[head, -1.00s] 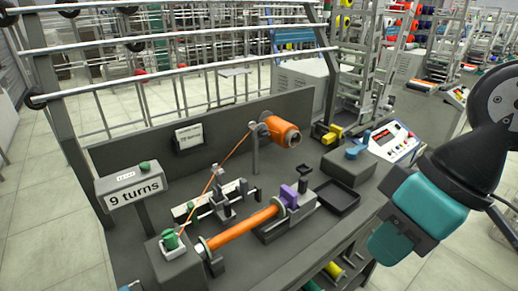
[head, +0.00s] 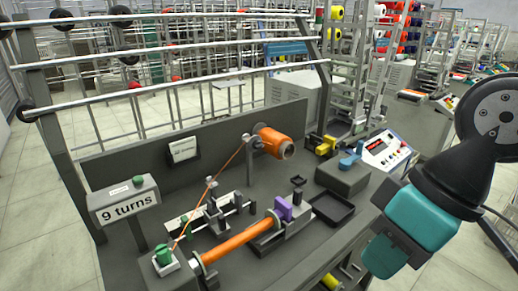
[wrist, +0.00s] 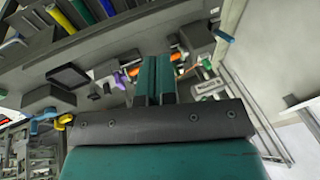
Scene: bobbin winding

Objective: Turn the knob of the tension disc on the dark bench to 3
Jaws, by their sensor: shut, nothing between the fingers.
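A green knob (head: 163,254) sits on a white plate on a grey block at the near left corner of the dark bench (head: 225,268). An orange thread runs down to it from a guide post. I take it for the tension disc; its scale marks are too small to read. My gripper (head: 384,257) is at the right, beyond the bench's front edge and well apart from the knob. In the wrist view its two teal fingers (wrist: 156,78) lie close together, shut and empty.
An orange roller (head: 238,240) with a purple block (head: 284,209) stands mid-bench. An orange cone (head: 275,142), a black tray (head: 332,209) and a blue-topped grey box (head: 342,178) are farther right. A "9 turns" sign (head: 125,205) stands on the left. A rail frame rises behind.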

